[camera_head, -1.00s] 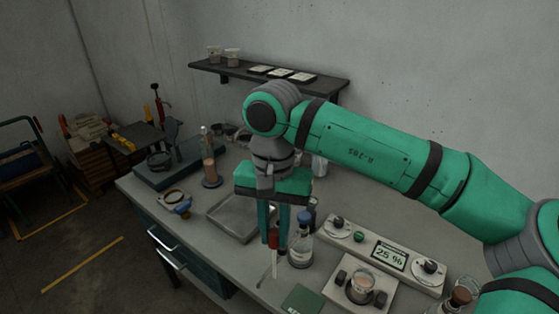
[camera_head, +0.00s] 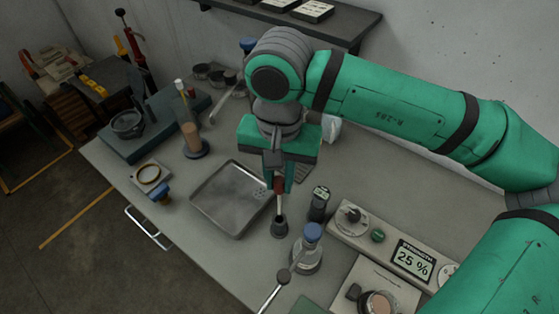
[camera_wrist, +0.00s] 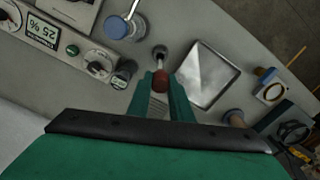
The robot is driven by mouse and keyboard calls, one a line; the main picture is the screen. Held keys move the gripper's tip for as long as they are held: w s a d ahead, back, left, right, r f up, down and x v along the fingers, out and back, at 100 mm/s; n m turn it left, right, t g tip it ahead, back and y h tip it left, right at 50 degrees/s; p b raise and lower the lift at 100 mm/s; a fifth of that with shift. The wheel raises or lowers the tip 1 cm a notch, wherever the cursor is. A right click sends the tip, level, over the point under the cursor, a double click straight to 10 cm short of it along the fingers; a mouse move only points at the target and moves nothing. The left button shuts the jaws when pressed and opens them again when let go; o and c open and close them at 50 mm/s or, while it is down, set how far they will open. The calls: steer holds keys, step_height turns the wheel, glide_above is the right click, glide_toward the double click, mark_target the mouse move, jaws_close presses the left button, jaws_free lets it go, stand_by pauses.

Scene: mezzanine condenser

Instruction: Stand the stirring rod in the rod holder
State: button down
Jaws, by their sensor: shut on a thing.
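My gripper (camera_head: 280,184) is shut on the red grip of the stirring rod (camera_head: 281,203), and its fingers point down. The rod is upright, with its pale shaft below the fingers. Its lower end meets the mouth of a small dark rod holder (camera_head: 280,227) on the bench. I cannot tell how deep the tip is inside. In the wrist view the red grip (camera_wrist: 160,78) sits between the green fingertips, and the holder (camera_wrist: 160,52) lies just beyond, in line with the shaft.
A dark vial (camera_head: 318,205) is on the right, before the 25 % console (camera_head: 395,245). A shallow metal tray (camera_head: 215,216) lies left. A shelf (camera_head: 350,25) is on the wall.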

mark_target(280, 202)
steer(key=shift+f, duration=4.55)
steer(key=c, duration=1.5)
jaws_free()
step_height(280, 202, up, 11)
steer(key=shift+f, duration=0.1)
steer(key=shift+s, duration=0.1)
